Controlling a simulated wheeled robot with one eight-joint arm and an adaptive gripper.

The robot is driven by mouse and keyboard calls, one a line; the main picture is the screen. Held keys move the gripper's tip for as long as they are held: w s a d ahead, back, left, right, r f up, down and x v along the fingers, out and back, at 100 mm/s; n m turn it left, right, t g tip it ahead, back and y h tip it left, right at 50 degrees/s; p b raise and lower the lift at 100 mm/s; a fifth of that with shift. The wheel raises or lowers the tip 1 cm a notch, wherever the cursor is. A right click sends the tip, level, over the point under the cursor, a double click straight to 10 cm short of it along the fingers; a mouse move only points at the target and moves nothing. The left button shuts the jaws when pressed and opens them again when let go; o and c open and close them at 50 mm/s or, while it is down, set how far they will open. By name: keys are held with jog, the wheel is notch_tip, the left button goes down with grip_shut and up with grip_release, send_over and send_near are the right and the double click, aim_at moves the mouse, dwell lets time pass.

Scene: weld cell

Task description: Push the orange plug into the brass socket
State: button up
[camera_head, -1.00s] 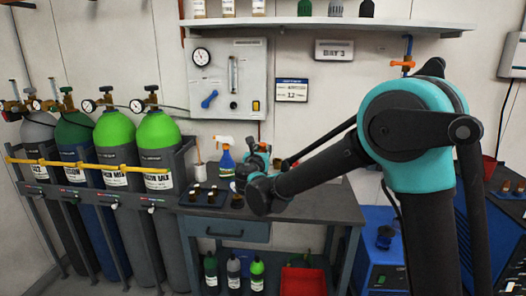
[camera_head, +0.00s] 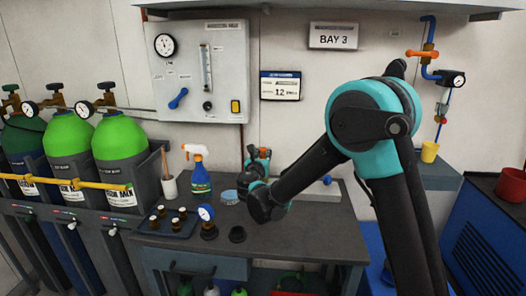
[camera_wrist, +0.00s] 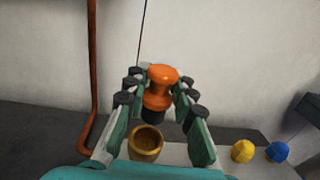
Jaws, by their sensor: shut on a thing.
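My gripper (camera_wrist: 158,92) is shut on the orange plug (camera_wrist: 163,76), which stands between its fingers in the wrist view. The plug has a wide round head, a narrow waist and a dark lower end. The brass socket (camera_wrist: 146,140) is a round open cup below and slightly left of the plug in the wrist view. The plug looks apart from the socket, but the exact gap cannot be told. In the head view my gripper (camera_head: 254,163) is over the back of the bench, with a bit of orange showing; my arm hides the socket.
Yellow (camera_wrist: 243,151) and blue (camera_wrist: 277,151) knobs sit right of the socket on a pale block (camera_head: 320,192). The wall is close behind.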

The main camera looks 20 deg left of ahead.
jog(key=shift+f, duration=2.6)
jog(key=shift+f, duration=0.6)
jog(key=o, duration=0.7)
jog(key=shift+s, duration=0.1)
jog(key=s, duration=0.3)
jog(key=s+d, duration=0.1)
jog(key=s, duration=0.6)
jog(key=shift+s+d, duration=0.4)
